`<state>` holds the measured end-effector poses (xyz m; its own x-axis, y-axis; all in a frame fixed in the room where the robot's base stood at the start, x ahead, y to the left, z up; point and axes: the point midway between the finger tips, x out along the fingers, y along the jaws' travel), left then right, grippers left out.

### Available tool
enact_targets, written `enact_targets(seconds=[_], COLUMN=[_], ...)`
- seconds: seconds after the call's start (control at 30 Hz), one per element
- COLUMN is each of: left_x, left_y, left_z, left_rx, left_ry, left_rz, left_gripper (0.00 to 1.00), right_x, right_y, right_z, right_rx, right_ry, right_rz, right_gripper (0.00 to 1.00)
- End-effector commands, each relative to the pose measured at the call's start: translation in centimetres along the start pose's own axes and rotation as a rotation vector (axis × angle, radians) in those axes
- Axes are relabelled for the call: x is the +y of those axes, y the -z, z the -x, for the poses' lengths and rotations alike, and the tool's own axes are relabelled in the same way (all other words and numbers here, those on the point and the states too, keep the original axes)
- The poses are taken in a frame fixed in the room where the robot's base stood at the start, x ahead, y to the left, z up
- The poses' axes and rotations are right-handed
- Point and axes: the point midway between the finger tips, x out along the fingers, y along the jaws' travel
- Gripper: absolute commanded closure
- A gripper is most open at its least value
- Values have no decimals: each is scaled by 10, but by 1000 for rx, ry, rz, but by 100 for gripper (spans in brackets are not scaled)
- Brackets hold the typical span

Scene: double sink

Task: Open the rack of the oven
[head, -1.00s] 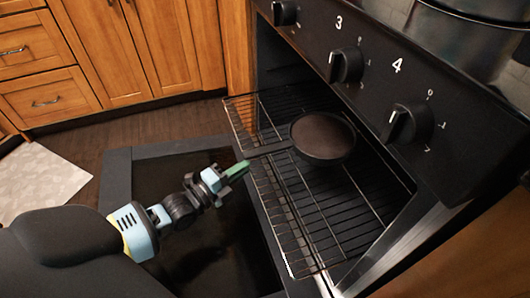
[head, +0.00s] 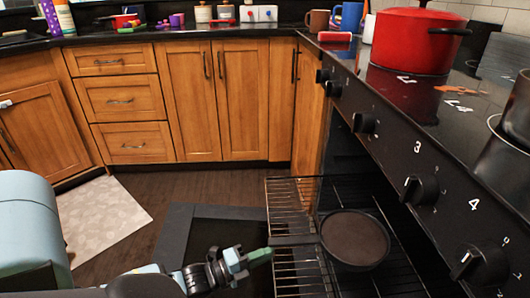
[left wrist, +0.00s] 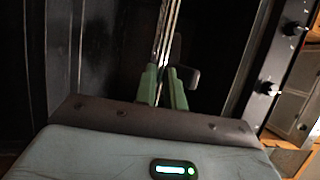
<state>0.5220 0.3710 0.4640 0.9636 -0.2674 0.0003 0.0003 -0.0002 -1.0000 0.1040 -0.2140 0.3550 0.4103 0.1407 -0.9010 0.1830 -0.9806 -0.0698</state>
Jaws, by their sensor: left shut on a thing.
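The oven rack (head: 290,228) is a dark wire shelf that sticks out of the oven over the open oven door (head: 176,238). A round black pan (head: 355,238) rests on it, its handle pointing left. My left gripper (head: 258,255) is at the rack's front edge, beside the pan's handle. In the left wrist view, the green fingers of my left gripper (left wrist: 165,88) are shut on the rack's thin wires (left wrist: 168,35), seen edge-on. The pan's handle is close by, and the exact contact is small. My right gripper is not in view.
Stove knobs (head: 421,190) line the control panel above the rack at right. A red pot (head: 416,40) stands on the stovetop. Wooden cabinets (head: 240,95) close off the back. A pale mat (head: 103,215) lies on the floor at left.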

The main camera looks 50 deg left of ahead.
Motion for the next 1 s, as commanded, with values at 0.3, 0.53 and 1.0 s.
enact_targets(seconds=[0.3,0.53,1.0], left_x=[0,0,0], left_y=[0,0,0], left_z=[0,5,70], left_rx=[-1,-1,-2], left_ry=[-1,-2,-3], left_rz=[1,1,2], left_gripper=[67,67,67], right_x=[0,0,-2], right_y=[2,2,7], right_z=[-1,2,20], right_rx=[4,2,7], right_ry=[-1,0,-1], right_rz=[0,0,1], right_gripper=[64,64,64])
